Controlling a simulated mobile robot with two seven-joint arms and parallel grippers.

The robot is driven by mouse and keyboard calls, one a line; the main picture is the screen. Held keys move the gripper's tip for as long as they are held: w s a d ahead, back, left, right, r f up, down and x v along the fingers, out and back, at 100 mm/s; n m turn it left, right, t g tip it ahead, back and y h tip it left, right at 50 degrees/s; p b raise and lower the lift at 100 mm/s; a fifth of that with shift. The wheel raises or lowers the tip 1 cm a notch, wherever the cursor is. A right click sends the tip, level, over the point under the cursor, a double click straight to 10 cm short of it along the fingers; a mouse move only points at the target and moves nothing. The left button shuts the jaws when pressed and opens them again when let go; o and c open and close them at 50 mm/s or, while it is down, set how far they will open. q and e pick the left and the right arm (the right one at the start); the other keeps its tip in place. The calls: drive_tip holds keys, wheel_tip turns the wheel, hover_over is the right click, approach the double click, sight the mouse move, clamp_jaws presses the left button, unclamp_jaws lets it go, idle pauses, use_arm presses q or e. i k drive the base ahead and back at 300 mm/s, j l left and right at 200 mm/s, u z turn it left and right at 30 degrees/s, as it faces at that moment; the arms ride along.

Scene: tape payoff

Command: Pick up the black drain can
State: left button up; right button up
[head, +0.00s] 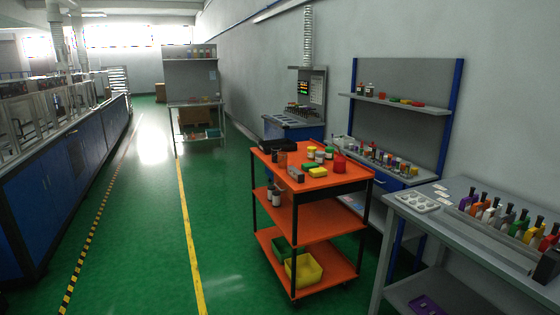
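Neither of my grippers shows in the head view. I cannot tell for certain which object is the black drain can. Two dark cans with pale labels (277,198) stand close together on the cart's middle shelf, at the left. A low black object (265,146) lies at the top shelf's back left corner. All are small and far off, so their details are unclear.
The cart top also holds a red container (339,163), yellow blocks (317,170) and several small bottles. A yellow bin (303,269) sits on its bottom shelf. A grey bench (463,228) with coloured-handled tools stands at right. Green floor is clear left of the cart.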

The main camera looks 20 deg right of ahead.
sight(276, 155)
drive_tip(key=i, duration=2.2)
drive_tip(key=i+j+z, duration=0.1)
drive_tip(key=i+z, duration=0.35)
drive_tip(key=i+j+z, duration=0.3)
drive_tip(key=i+z, duration=0.15)
drive_tip(key=i, duration=0.15)
drive_tip(key=i+j+z, duration=0.25)
drive_tip(key=z, duration=0.2)
drive_tip(key=i+j+z, duration=0.2)
drive_tip(key=z, duration=0.25)
drive_tip(key=i+j+z, duration=0.15)
drive_tip(key=j+z, duration=0.75)
drive_tip(key=i+j+z, duration=0.25)
drive_tip(key=j, duration=0.2)
drive_tip(key=i+l, duration=0.05)
